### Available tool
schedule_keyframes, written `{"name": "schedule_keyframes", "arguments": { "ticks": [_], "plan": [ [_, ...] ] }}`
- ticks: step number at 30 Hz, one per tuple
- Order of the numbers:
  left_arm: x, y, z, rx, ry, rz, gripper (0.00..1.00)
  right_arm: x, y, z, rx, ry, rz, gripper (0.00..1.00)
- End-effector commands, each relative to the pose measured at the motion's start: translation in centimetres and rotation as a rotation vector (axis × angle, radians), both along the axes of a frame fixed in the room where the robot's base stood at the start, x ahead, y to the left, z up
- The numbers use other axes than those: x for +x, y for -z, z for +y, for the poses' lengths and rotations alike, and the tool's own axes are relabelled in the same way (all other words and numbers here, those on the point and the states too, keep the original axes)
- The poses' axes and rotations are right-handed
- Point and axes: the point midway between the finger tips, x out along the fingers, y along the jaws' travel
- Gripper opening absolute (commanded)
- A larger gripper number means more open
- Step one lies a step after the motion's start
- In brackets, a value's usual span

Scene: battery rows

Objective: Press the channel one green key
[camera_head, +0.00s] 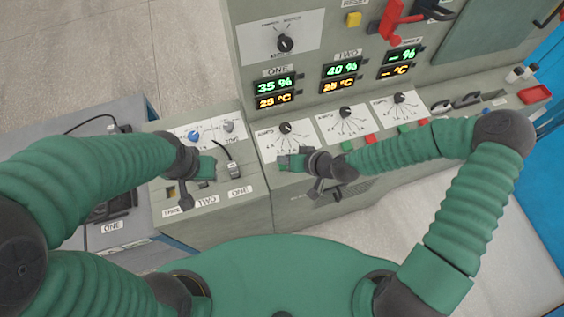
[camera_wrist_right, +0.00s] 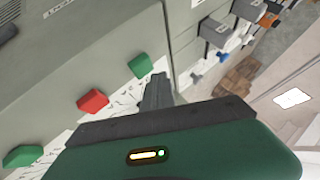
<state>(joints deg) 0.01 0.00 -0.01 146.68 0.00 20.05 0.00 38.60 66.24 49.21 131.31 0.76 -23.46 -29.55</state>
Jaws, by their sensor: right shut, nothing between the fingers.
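Channel one has a dial (camera_head: 285,128) and a display reading 35 % and 25 °C (camera_head: 275,93) in the head view. My right gripper (camera_head: 295,162) is low in front of this panel and covers much of the key area there. In the right wrist view its shut, empty fingers (camera_wrist_right: 156,88) are close beside the channel one green key (camera_wrist_right: 141,65). I cannot tell whether they touch it. The channel one red key (camera_wrist_right: 93,101) is farther left. My left gripper (camera_head: 205,167) is over the left desk unit; its jaws are unclear.
The channel two green key (camera_head: 347,146) and red key (camera_head: 371,139) lie to the right of my right gripper. A blue knob (camera_head: 194,136) and a lever (camera_head: 233,168) are on the left desk unit. A red switch handle (camera_head: 395,20) stands out from the upper panel.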

Motion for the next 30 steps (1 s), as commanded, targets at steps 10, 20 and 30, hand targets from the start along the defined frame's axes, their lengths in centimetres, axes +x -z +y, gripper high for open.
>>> {"name": "schedule_keyframes", "arguments": {
  "ticks": [10,20,30],
  "plan": [
    [0.0,0.0,-0.02,0.0,0.001,0.0,0.36,-0.01,0.01,-0.01,0.0,0.0,0.0,0.0],
    [0.0,0.04,-0.01,0.0,0.0,0.0,0.36,0.0,0.06,0.0,0.0,0.0,0.0,0.0],
    [0.0,0.48,-0.01,0.0,0.0,0.0,0.36,-0.08,0.72,-0.01,0.0,0.001,0.001,0.0]
  ]
}}
